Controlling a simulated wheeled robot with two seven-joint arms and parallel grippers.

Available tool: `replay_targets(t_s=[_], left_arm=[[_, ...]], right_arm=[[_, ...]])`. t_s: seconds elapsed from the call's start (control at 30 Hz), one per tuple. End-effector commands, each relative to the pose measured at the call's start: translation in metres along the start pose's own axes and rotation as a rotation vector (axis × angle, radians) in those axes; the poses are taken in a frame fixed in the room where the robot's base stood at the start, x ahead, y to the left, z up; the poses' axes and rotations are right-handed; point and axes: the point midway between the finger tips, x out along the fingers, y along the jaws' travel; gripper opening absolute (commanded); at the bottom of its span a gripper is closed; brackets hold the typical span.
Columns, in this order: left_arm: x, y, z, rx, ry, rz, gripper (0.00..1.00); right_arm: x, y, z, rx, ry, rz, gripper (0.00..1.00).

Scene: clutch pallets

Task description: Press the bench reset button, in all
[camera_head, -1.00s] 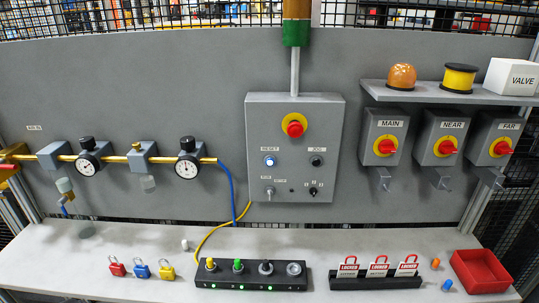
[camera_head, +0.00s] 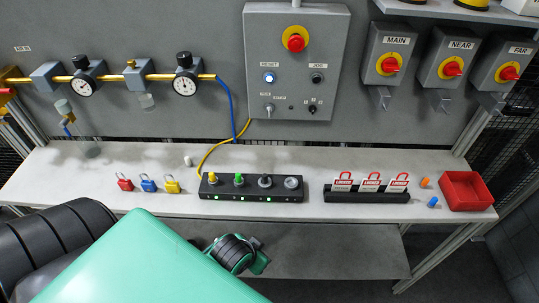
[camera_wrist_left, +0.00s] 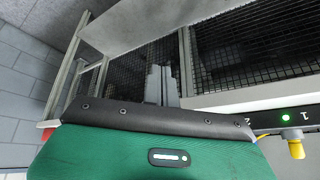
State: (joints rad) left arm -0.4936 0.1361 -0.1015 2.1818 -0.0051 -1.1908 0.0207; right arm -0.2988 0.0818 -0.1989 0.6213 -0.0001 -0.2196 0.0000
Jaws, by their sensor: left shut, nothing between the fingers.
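The reset button (camera_head: 269,77) is a round, pale blue-lit button under the RESET label on the left of the grey control panel (camera_head: 296,21). The panel stands above the bench (camera_head: 330,168). In the head view my green and black left arm fills the lower left, in front of the bench edge; its fingers cannot be made out there. In the left wrist view the grey fingers of my left gripper (camera_wrist_left: 162,82) are together and empty, well away from the button. The button is not in the wrist view. My right gripper is not in view.
A red emergency stop (camera_head: 295,43) sits above the button, and a black JOG button (camera_head: 317,77) is to its right. A black strip with coloured knobs (camera_head: 251,193), padlocks (camera_head: 148,184), a tag rack (camera_head: 366,197) and a red tray (camera_head: 446,190) line the bench.

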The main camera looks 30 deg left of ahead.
Motion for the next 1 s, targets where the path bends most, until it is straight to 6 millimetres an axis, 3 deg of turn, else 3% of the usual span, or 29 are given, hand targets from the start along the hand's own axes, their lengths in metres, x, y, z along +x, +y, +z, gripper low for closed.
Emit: replay_targets(t_s=[0.1, 0.3, 0.5, 0.8, 1.0], left_arm=[[-0.031, -0.02, -0.051, -0.01, 0.167, -0.036, 0.0], [-0.07, -0.056, -0.135, -0.019, 0.499, -0.097, 0.0], [-0.107, -0.088, -0.205, -0.009, 0.823, -0.143, 0.0], [-0.17, -0.123, -0.277, 0.04, 1.262, -0.182, 0.0], [-0.205, -0.137, -0.299, 0.079, 1.47, -0.19, 0.0]], right_arm=[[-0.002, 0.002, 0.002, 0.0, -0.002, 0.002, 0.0], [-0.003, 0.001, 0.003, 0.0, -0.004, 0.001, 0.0], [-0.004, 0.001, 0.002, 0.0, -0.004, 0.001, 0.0], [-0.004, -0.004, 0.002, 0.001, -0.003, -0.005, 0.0], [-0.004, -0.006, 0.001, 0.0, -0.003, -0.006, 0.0]])
